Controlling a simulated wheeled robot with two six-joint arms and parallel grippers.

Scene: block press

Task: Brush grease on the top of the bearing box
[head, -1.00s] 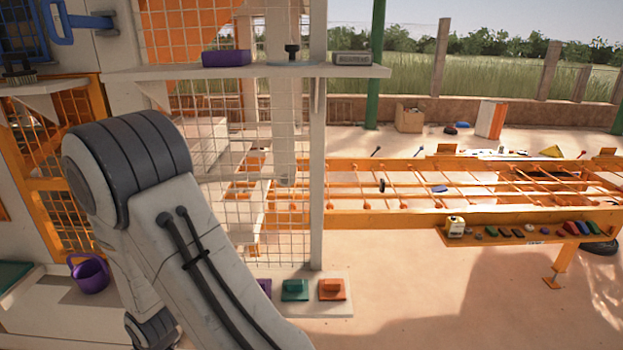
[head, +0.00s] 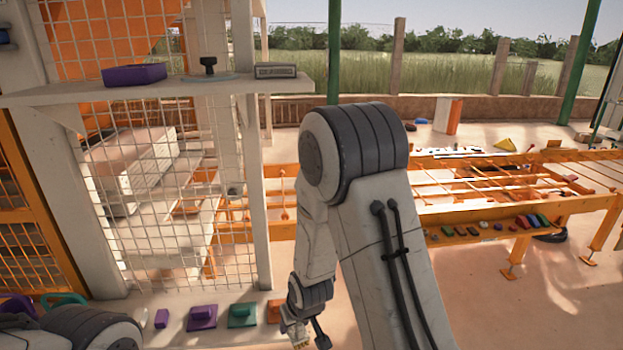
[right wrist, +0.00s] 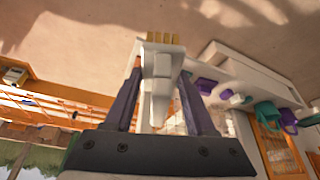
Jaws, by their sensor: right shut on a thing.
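My right gripper (right wrist: 160,72) is shut on a brush (right wrist: 158,95). Its pale handle sits between the dark fingers, and its yellow bristles (right wrist: 163,38) stick out past the fingertips. In the head view the right gripper (head: 306,329) hangs low at the bottom edge, partly cut off, with the yellow bristles (head: 299,341) just showing. I cannot tell for sure which thing is the bearing box. A small grey box (head: 275,71) with a marked front stands on the shelf, well above and left of the gripper. My left gripper is out of view.
The shelf (head: 170,91) also carries a purple tray (head: 134,76) and a black-knobbed thing (head: 208,67). A low ledge holds purple (head: 202,317) and teal (head: 242,315) blocks. An orange roller frame (head: 440,212) stretches right.

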